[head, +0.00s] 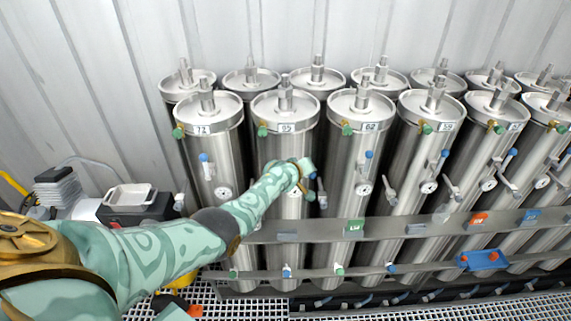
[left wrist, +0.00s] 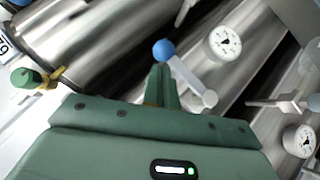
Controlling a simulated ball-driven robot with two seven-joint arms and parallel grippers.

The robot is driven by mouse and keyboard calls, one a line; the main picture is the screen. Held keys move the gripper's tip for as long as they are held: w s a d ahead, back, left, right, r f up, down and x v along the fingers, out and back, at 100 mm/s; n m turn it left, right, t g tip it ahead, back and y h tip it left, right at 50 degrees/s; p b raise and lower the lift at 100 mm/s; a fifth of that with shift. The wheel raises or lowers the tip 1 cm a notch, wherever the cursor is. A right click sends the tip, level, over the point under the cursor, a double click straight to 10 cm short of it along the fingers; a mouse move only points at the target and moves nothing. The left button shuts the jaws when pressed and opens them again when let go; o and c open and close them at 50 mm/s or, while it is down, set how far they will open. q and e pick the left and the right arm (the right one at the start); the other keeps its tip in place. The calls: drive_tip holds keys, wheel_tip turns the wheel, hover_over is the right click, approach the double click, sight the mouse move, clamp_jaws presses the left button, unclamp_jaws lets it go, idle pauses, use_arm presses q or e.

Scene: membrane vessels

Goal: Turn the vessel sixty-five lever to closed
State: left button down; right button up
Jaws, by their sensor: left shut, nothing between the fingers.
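The vessel whose blurred label looks like 65 (head: 285,128) is an upright steel cylinder, second from the left in the front row. Its lever is pale with a blue knob (head: 312,176), partly hidden behind my left gripper (head: 303,180). In the left wrist view, the lever (left wrist: 186,77) runs slantwise from the blue knob (left wrist: 163,50) to a pale rounded end. My left gripper (left wrist: 161,72) is shut with nothing held. Its fingertips are close to the knob and lever; I cannot tell whether they touch. My right gripper is not in view.
Neighbouring vessels labelled 72 (head: 206,145) and 62 (head: 356,145) stand close on both sides, with levers and gauges (head: 364,189) protruding. A metal rail (head: 390,228) crosses in front. A blue tray (head: 483,261) sits at the lower right.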

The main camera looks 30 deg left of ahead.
use_arm(q)
drive_tip(key=s+d+r+p, duration=0.4)
drive_tip(key=s+r+p, duration=0.2)
drive_tip(key=r, duration=0.4)
drive_tip(key=shift+r+p, duration=0.4)
drive_tip(key=shift+p, duration=0.3)
